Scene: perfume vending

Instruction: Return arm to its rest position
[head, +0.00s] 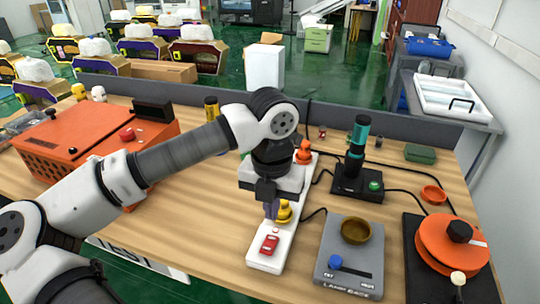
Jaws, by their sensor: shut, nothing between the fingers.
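My arm reaches in from the lower left, bends at a raised elbow and points down over the middle of the table. My gripper (270,212) hangs at its end, fingers downward and shut, with nothing seen in it. It is above the white board (283,235), close beside a yellow knob-shaped piece (284,212). I cannot tell whether they touch. A red block (269,244) lies on the board's near end. An orange piece (303,153) stands at its far end. My wrist hides part of the board's middle.
An orange box (85,140) stands at the left. A teal-topped device (357,160), a grey unit with a brown bowl (352,255) and an orange round device (452,243) stand at the right, with loose cables between. A grey partition (340,105) closes the table's back.

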